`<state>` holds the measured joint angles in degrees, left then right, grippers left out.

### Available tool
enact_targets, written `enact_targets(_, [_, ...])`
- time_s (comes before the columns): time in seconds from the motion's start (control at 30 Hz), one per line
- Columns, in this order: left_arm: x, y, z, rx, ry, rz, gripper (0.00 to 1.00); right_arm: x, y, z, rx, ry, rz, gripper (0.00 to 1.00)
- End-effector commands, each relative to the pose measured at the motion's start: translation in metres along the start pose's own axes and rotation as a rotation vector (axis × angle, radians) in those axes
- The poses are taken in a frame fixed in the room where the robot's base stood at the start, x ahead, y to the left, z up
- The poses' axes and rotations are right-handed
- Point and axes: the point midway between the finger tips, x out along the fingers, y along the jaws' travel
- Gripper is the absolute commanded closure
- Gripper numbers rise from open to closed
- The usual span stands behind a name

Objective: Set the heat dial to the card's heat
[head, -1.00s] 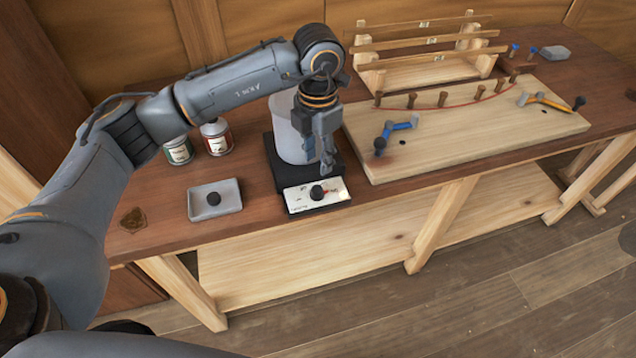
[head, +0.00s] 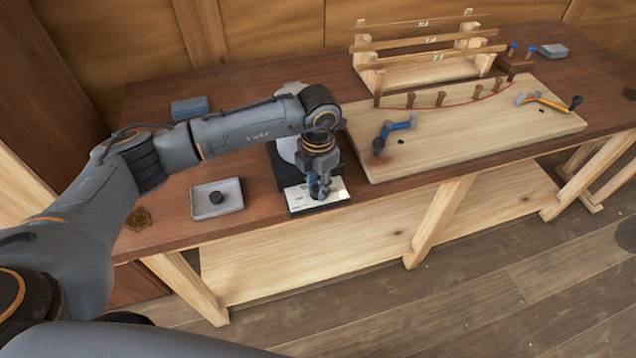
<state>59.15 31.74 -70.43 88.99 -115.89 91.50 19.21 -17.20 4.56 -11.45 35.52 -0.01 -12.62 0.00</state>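The heat dial's white panel (head: 300,202) is on the front of a black heater base (head: 279,172), with a pale cylinder (head: 287,149) standing behind it. My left gripper (head: 319,190) points down over the panel, right where the knob sits. The gripper hides the knob, so its pointer cannot be read. The fingers are small and dark here, and I cannot tell whether they are closed on the knob. I cannot make out a heat card in this view. My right gripper is not in view.
A grey tray (head: 229,186) with a dark round piece lies left of the heater. A pegged board (head: 450,145) with blue and orange clamps is on the right, with a plank rack (head: 420,72) behind. A blue-grey block (head: 190,107) lies at the back left.

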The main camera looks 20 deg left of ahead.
Motion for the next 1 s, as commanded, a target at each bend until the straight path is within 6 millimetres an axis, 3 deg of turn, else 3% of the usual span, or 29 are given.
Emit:
enact_targets(0.1, [0.000,0.000,0.000,0.000,0.000,0.000,1.00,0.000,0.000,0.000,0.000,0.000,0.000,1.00])
enact_targets(0.4, [0.002,0.000,0.000,0.119,-0.001,0.002,1.00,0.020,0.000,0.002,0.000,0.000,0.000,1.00])
enact_targets(0.7, [-0.001,0.000,0.000,0.137,-0.001,0.001,1.00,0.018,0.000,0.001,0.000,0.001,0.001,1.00])
enact_targets(0.73, [-0.001,0.000,0.000,0.137,-0.001,0.001,0.70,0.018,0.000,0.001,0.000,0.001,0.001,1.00])
enact_targets(0.77, [-0.001,0.000,0.000,0.137,-0.001,0.001,0.64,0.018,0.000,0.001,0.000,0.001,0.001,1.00])
enact_targets(1.0, [-0.001,0.000,0.000,0.136,-0.001,0.001,0.64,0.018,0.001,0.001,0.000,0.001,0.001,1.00])
